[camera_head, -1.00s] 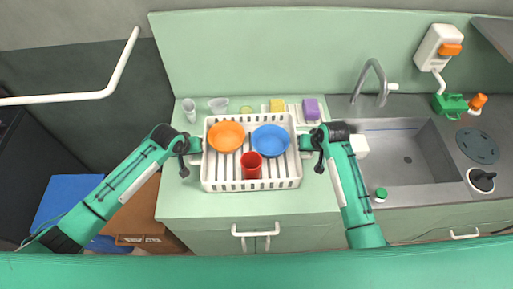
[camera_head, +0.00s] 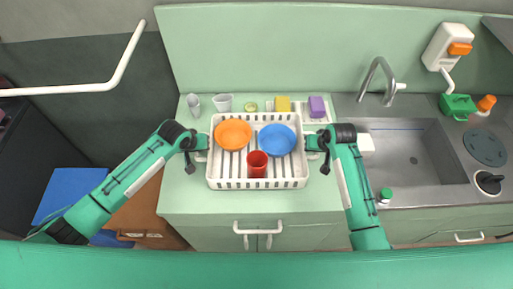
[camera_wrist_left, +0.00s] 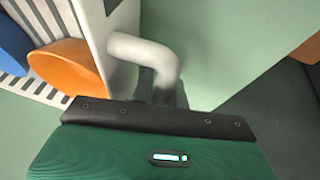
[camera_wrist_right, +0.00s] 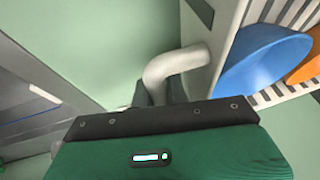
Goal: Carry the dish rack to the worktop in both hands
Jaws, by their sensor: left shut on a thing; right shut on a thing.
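The white dish rack (camera_head: 258,184) is level over the pale green worktop (camera_head: 185,205); I cannot tell whether it touches it. It holds an orange bowl (camera_head: 233,134), a blue bowl (camera_head: 277,140) and a red cup (camera_head: 257,164). My left gripper (camera_head: 200,150) is shut on the rack's left handle (camera_wrist_left: 150,52), and my right gripper (camera_head: 313,148) is shut on its right handle (camera_wrist_right: 176,68). The fingertips are mostly hidden behind the gripper bodies in the wrist views.
Behind the rack stand a glass (camera_head: 193,103), a clear cup (camera_head: 223,102), a yellow block (camera_head: 283,104) and a purple block (camera_head: 316,107). The sink (camera_head: 415,165) with its tap (camera_head: 386,80) lies to the right. Worktop in front of the rack is clear.

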